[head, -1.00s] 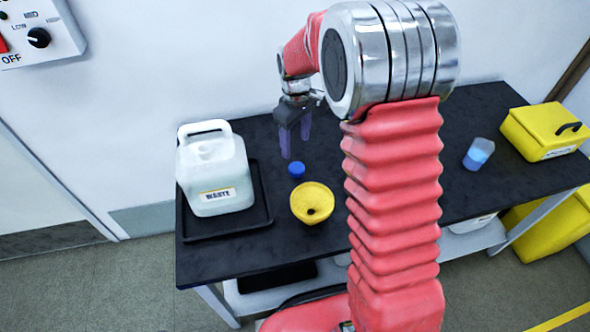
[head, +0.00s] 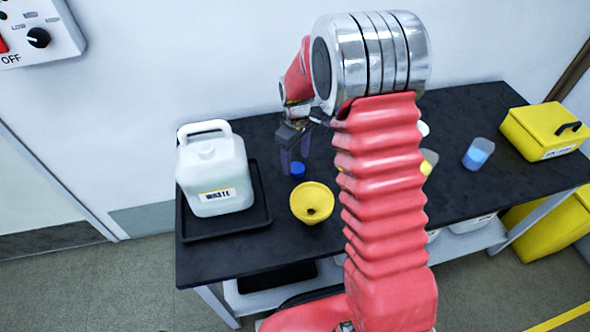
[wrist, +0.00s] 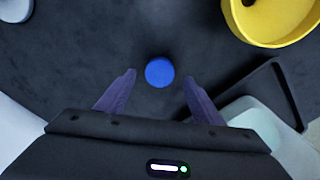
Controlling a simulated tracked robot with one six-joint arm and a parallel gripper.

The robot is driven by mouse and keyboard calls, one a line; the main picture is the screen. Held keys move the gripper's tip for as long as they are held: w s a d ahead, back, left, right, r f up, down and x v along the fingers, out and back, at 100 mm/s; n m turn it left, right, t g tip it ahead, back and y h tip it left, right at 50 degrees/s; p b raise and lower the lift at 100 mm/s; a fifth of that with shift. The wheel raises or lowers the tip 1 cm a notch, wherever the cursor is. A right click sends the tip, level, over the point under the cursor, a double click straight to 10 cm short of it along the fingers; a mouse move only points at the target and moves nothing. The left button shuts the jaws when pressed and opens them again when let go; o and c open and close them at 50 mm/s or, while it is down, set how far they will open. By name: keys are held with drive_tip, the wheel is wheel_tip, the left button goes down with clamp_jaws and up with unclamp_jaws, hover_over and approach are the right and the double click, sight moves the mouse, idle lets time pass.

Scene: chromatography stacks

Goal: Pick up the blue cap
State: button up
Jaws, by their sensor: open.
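A yellow funnel (head: 303,217) stands close by the cap. A white waste jug (head: 212,170) sits in a black tray (head: 262,212) to the left. A beaker of blue liquid (head: 478,153) and a yellow case (head: 545,130) are at the right.

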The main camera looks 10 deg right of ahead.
sight(297, 167)
drive_tip(key=shift+d+f, duration=0.1)
drive_tip(key=shift+f, duration=1.7)
drive_tip(key=shift+c, duration=0.5)
drive_tip(key=c, duration=1)
drive_tip(key=shift+r, duration=0.15)
wheel_tip(297, 167, up, 10)
drive_tip(key=m, duration=0.2)
drive_tip(key=s+r+m, duration=0.1)
drive_tip(key=m, duration=0.2)
drive_tip(key=r+m, duration=0.1)
drive_tip(key=m, duration=0.1)
drive_tip(key=shift+s+a+r+m, duration=0.1)
drive_tip(key=shift+s+a+m, duration=0.2)
drive_tip(key=shift+m, duration=0.1)
